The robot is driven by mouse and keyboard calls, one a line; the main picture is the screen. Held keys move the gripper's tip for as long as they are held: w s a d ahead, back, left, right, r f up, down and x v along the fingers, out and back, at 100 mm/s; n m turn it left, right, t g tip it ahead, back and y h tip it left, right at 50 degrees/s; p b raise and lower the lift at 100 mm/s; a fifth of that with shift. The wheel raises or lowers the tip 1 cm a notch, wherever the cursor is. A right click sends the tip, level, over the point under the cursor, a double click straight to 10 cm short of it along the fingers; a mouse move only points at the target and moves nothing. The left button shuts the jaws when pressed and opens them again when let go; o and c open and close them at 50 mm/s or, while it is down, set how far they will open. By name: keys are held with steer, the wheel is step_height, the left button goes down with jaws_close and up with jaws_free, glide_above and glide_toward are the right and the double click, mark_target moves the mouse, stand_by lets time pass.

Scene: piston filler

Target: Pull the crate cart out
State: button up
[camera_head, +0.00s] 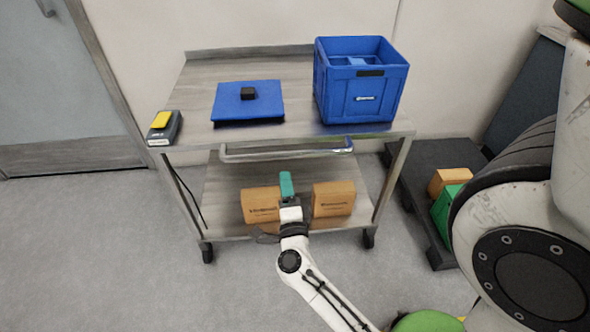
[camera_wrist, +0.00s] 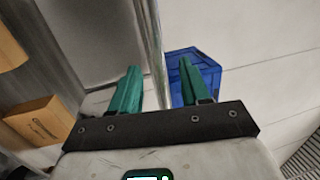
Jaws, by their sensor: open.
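The crate cart (camera_head: 193,93) is a two-level grey wheeled cart against the wall. A metal handle bar (camera_head: 250,155) runs along its front edge, below the top. My gripper (camera_head: 287,178) is in front of the cart, just below the middle of the bar in the head view. In the wrist view its two green fingers (camera_wrist: 159,70) are apart, and the bar (camera_wrist: 150,35) shows in the gap between them. I cannot tell whether either finger touches it. A blue crate (camera_head: 345,95) stands on the top at right; it also shows in the wrist view (camera_wrist: 209,72).
A blue pad (camera_head: 240,108) with a black block and a yellow-topped device (camera_head: 165,127) are on the cart top. Cardboard boxes (camera_head: 333,198) sit on the lower shelf. A dark low platform (camera_head: 415,190) stands right of the cart. The floor in front-left is clear.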

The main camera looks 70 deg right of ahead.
mark_target(288, 155)
steer(key=shift+m+g, duration=0.6)
steer(key=shift+g, duration=0.1)
steer(key=x, duration=0.7)
steer(key=s+x, duration=0.1)
steer(key=x, duration=0.2)
steer(key=shift+d+f, duration=0.1)
steer(key=shift+d, duration=0.4)
steer(key=shift+c, duration=0.3)
jaws_close()
